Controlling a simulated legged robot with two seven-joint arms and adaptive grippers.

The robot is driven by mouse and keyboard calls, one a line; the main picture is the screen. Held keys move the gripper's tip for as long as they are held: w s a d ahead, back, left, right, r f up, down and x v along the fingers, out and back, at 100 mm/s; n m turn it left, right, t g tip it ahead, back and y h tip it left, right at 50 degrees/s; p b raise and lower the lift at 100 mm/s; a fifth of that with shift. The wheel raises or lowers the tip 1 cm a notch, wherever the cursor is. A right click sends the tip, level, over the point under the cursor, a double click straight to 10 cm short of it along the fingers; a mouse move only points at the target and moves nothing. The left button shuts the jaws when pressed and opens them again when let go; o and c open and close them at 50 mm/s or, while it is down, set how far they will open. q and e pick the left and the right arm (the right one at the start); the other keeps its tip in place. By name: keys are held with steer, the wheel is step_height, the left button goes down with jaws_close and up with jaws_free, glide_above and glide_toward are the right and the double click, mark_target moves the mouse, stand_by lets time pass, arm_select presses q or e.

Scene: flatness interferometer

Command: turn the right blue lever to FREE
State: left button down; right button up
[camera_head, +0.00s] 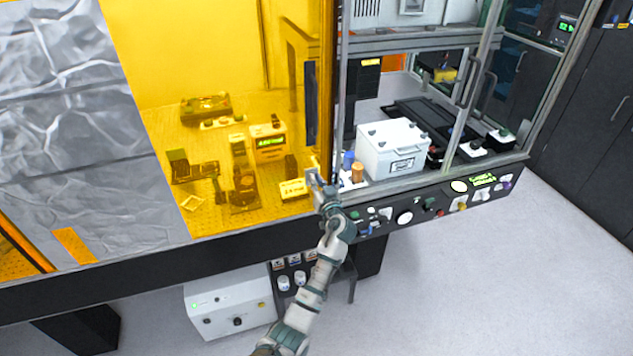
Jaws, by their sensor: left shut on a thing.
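My left gripper (316,179) is at the right edge of the amber panel, just above the black front rail. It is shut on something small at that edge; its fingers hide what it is. I cannot make out a blue lever for certain or read the word FREE. A small blue cylinder (348,159) stands just right of my gripper, behind the glass, beside an orange-brown one (357,173). My right gripper is not in view.
The amber panel (215,60) covers instruments on a bench. A white box (393,147) stands behind the clear glass. A control panel (440,203) with several knobs runs along the front. A grey-white unit (228,302) sits below. The floor at right is clear.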

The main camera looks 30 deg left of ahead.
arm_select(q)
steer(key=shift+w+d+f+m+p, duration=0.2)
steer(key=shift+m+p, duration=0.65)
steer(key=shift+m, duration=1.7)
steer(key=shift+w+d+f+m+p, duration=0.2)
steer(key=shift+m+p, duration=0.65)
steer(key=shift+m, duration=1.75)
steer(key=shift+w+a+f+m+p, duration=0.1)
steer(key=shift+f+m+p, duration=0.5)
steer(key=shift+m, duration=1.95)
steer(key=shift+r+p, duration=0.25)
steer(key=shift+p, duration=0.05)
steer(key=c, duration=1.3)
jaws_free()
steer(key=shift+o, duration=0.2)
steer(key=shift+w+a+f, duration=0.15)
steer(key=shift+w+f, duration=0.05)
steer(key=shift+s, duration=0.1)
